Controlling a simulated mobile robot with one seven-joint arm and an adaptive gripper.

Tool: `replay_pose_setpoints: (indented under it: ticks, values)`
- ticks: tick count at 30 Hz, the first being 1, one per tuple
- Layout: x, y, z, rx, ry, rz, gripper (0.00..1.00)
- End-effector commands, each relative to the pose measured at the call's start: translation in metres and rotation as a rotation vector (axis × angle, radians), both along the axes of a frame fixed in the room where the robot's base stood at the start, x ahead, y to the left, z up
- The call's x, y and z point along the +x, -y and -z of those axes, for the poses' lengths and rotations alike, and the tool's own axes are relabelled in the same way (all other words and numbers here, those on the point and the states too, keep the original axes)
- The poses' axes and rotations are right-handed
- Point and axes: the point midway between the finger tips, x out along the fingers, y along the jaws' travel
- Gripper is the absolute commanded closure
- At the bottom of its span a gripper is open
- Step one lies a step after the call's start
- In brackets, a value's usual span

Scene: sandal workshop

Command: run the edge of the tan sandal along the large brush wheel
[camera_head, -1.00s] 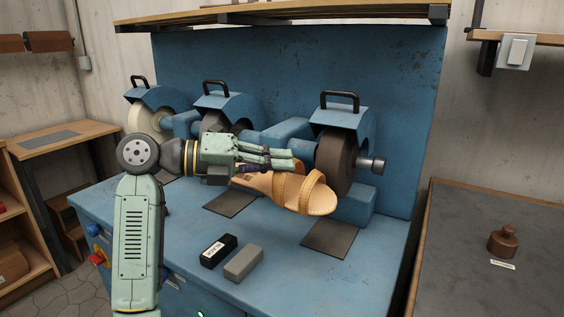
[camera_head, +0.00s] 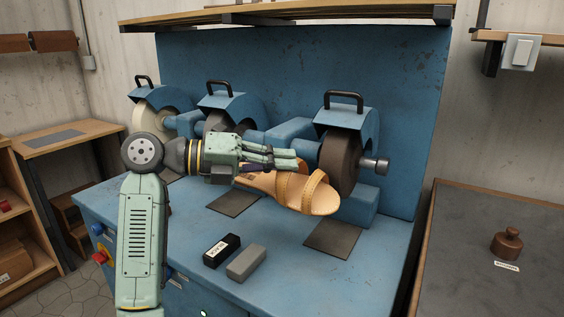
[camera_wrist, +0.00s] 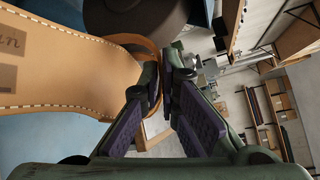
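The tan sandal (camera_head: 262,180) is held in the air, its strapped end to the right, in front of the rightmost wheel. My gripper (camera_head: 300,162) reaches in from the left. In the wrist view its fingers (camera_wrist: 167,85) are nearly together on a tan strap of the sandal (camera_wrist: 60,70). The large brown wheel (camera_head: 338,160), under a blue hood, stands just behind the sandal. It also shows as a dark round shape at the top of the wrist view (camera_wrist: 140,18). I cannot tell whether sandal and wheel touch.
A pale wheel (camera_head: 146,118) and a darker wheel (camera_head: 217,122) stand further left on the blue bench (camera_head: 300,280). A black block (camera_head: 222,250) and a grey block (camera_head: 246,262) lie at the front. A side table (camera_head: 460,260) holds a brown weight (camera_head: 507,243).

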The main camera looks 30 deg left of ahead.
Motion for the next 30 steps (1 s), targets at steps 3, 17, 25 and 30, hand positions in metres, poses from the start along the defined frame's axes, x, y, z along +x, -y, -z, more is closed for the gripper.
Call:
replay_pose_setpoints:
  ticks: [3,17,25,30]
  values:
    - [0.000,-0.004,-0.002,-0.001,0.002,-0.002,1.00]
    - [0.001,-0.016,-0.001,0.000,0.001,-0.004,1.00]
    - [0.001,-0.016,-0.001,-0.001,0.001,-0.003,1.00]
    - [0.001,-0.016,-0.001,0.000,0.001,-0.002,1.00]
